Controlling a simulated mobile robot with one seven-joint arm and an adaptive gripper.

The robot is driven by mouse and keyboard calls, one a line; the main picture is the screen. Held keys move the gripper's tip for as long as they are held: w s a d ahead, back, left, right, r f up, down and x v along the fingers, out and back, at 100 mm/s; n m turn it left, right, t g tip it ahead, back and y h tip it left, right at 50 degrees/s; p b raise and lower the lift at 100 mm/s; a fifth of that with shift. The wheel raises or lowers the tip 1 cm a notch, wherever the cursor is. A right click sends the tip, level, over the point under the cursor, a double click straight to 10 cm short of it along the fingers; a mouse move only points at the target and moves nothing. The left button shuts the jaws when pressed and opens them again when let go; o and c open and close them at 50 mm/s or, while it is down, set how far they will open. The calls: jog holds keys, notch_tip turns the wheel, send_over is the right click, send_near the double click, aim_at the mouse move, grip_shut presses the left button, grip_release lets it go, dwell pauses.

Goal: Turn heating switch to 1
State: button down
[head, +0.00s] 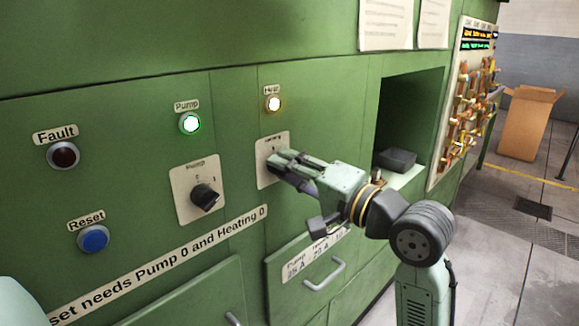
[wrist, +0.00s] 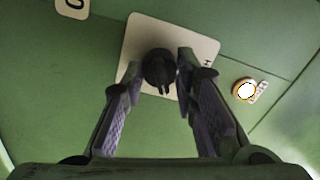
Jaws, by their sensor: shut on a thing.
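The heating switch is a black knob (wrist: 160,68) on a pale square plate (wrist: 203,48) on the green panel. In the head view its plate (head: 264,175) shows below the lit Heat lamp, and the knob is hidden behind my gripper (head: 276,160). My gripper (wrist: 160,78) is shut on the knob, with one finger on each side in the wrist view. The knob's ridge points to the bottom of the wrist view. The fingers hide part of the plate, and I cannot read its setting marks.
The pump switch (head: 205,197) is left of my gripper. The Pump lamp (head: 190,123) glows green-white and the Heat lamp (head: 273,103) yellow-white. The Fault lamp (head: 63,155) is dark; the Reset button (head: 93,238) is blue. A drawer handle (head: 325,273) juts out below.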

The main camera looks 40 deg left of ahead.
jog(key=c, duration=1.3)
grip_release()
jog(key=d, duration=1.2)
jog(key=shift+s+f, duration=0.25)
jog(key=shift+s, duration=0.1)
